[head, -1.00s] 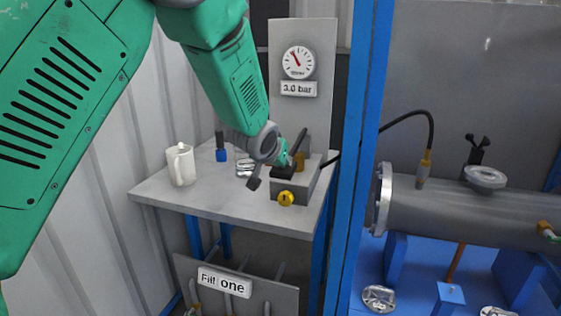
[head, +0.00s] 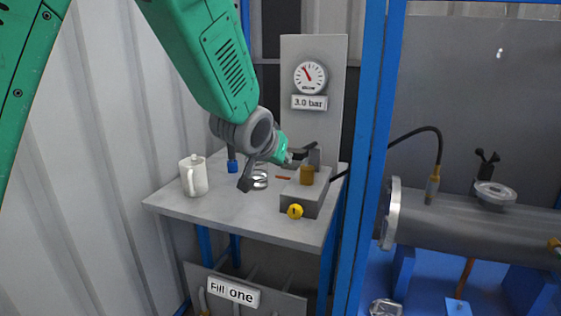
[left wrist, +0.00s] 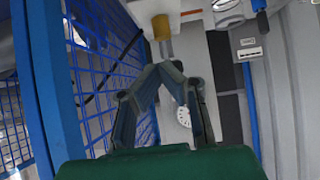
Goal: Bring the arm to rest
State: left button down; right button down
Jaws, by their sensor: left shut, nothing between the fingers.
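My left arm, green with a grey wrist, comes in from the upper left of the head view. My left gripper (head: 306,148) is over the grey bench (head: 190,208), its dark fingers close to the grey block (head: 304,193) with the brass cylinder (head: 306,175). The left wrist view shows the gripper (left wrist: 168,68) with its fingertips together and nothing between them. The brass cylinder (left wrist: 161,27) appears just beyond the tips there. Whether the fingers touch anything is unclear. My right gripper is in neither view.
A gauge panel (head: 315,115) stands behind. A blue post (head: 367,150) and a flanged grey shell (head: 450,220) are to the right.

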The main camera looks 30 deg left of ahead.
pick_arm(q)
jog(key=shift+r, duration=0.1)
dwell(0.4)
jog(key=s+d+f+m+g, duration=0.1)
jog(key=s+f, duration=0.2)
jog(key=f, duration=0.5)
jog(key=s+d+f+g+h, duration=0.15)
jog(key=s+f, duration=0.25)
jog(key=f, duration=0.4)
jog(key=s+d+f+m+g, duration=0.1)
jog(key=s+f+g, duration=0.15)
jog(key=f, duration=0.55)
jog(key=s+d+f+g, duration=0.1)
jog(key=s+f, duration=0.4)
jog(key=s, duration=0.4)
jog(key=s+d+f+g, duration=0.1)
jog(key=s+f+g, duration=0.1)
jog(key=s+f, duration=0.3)
jog(key=s+d+f+m+g, duration=0.1)
jog(key=s+f, duration=0.5)
jog(key=s, duration=0.6)
jog(key=shift+s+d+g+h, duration=0.35)
jog(key=shift+d+g+h, duration=0.05)
jog(key=shift+d+h, duration=0.05)
